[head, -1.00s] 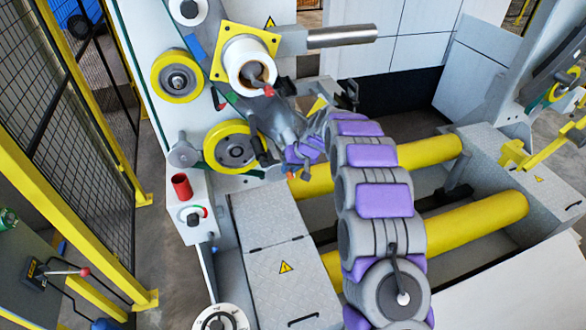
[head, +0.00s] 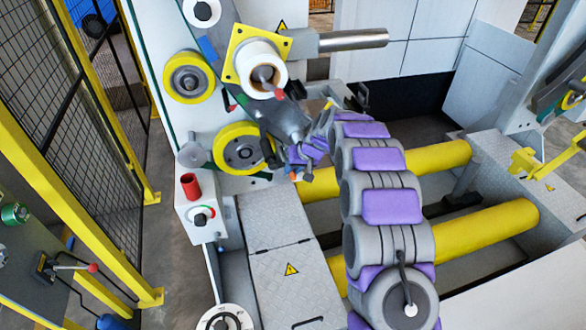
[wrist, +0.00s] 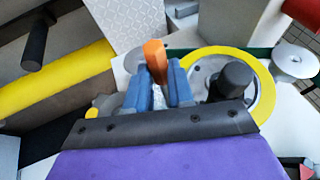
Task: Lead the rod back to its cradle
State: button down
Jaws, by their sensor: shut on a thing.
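My gripper (head: 299,168) is at the end of my grey and purple arm, just right of the lower yellow-rimmed wheel (head: 242,149) in the head view. In the wrist view its blue fingers (wrist: 160,88) are shut on an orange piece (wrist: 154,62), which I take to be the rod's end. The orange piece stands up between the fingers, in front of that wheel (wrist: 263,82). In the head view only a small orange tip (head: 293,177) shows. The rest of the rod is hidden. I cannot tell which part is the cradle.
A white roll (head: 258,67) with a red-tipped lever sits on a yellow plate above my gripper. A bare metal bar (head: 352,39) sticks out to its right. Yellow rollers (head: 490,236) lie below. A control box with a red cup (head: 191,186) stands left, a mesh fence (head: 40,100) beyond.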

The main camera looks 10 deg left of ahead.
jog(key=shift+r+p, duration=0.95)
jog(key=shift+r, duration=2.1)
jog(key=w+d+r+p, duration=0.1)
jog(key=d+r, duration=0.3)
jog(key=r, duration=0.2)
jog(key=shift+w, duration=0.4)
jog(key=w+d+r+p, duration=0.1)
jog(key=d+r+p, duration=0.2)
jog(key=r, duration=0.6)
jog(key=shift+w+d+p, duration=0.2)
jog(key=shift+d+p, duration=0.1)
jog(key=shift+p, duration=0.4)
dwell(0.5)
